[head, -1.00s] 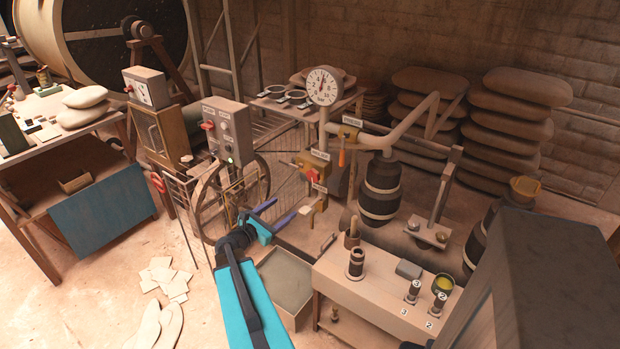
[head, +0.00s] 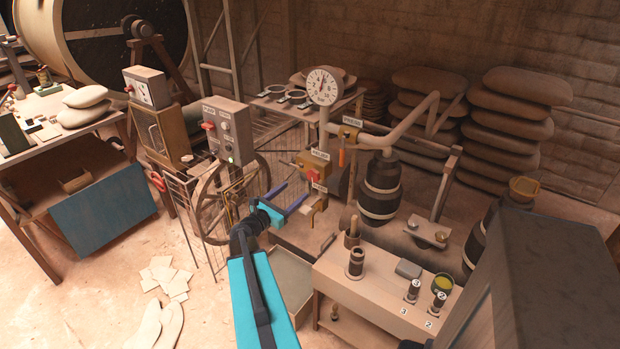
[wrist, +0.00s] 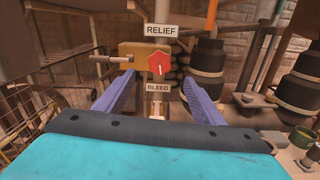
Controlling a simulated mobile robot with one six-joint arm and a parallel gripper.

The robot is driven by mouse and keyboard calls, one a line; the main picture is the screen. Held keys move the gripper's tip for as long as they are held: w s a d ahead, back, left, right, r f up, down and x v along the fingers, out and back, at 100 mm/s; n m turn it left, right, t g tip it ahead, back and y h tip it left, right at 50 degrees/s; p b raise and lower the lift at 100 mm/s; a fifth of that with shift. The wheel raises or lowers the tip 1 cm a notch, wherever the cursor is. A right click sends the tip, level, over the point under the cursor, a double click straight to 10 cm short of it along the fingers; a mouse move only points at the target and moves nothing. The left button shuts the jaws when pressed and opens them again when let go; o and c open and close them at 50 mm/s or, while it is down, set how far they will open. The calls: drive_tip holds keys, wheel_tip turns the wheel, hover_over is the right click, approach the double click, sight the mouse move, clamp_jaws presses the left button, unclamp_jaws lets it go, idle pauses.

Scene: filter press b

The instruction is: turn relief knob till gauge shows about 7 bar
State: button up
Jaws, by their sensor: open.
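The relief knob (wrist: 158,64) is a red, many-sided knob on a brass-coloured block (wrist: 130,58), under a RELIEF label (wrist: 161,30). In the head view the red knob (head: 311,174) sits below the gauge. The round white gauge (head: 323,86) stands on a pipe above it; its needle points near upright, but the numbers are too small to read. My gripper (head: 292,197) is open and empty, its two purple fingers pointing at the block. In the wrist view the knob lies beyond and between the fingertips, apart from them.
A BLEED label (wrist: 158,88) and small valve sit just below the knob. An orange-handled valve (head: 341,157) is to the right. A control box (head: 227,133) and wire fence stand left. A bench (head: 375,290) with small parts is at front right.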

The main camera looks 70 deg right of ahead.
sight(312, 176)
drive_tip(key=p+x, duration=0.2)
drive_tip(key=x, duration=0.9)
drive_tip(key=shift+s+d, duration=0.1)
drive_tip(key=shift+d, duration=0.25)
drive_tip(key=shift+c, duration=0.3)
drive_tip(key=c, duration=1)
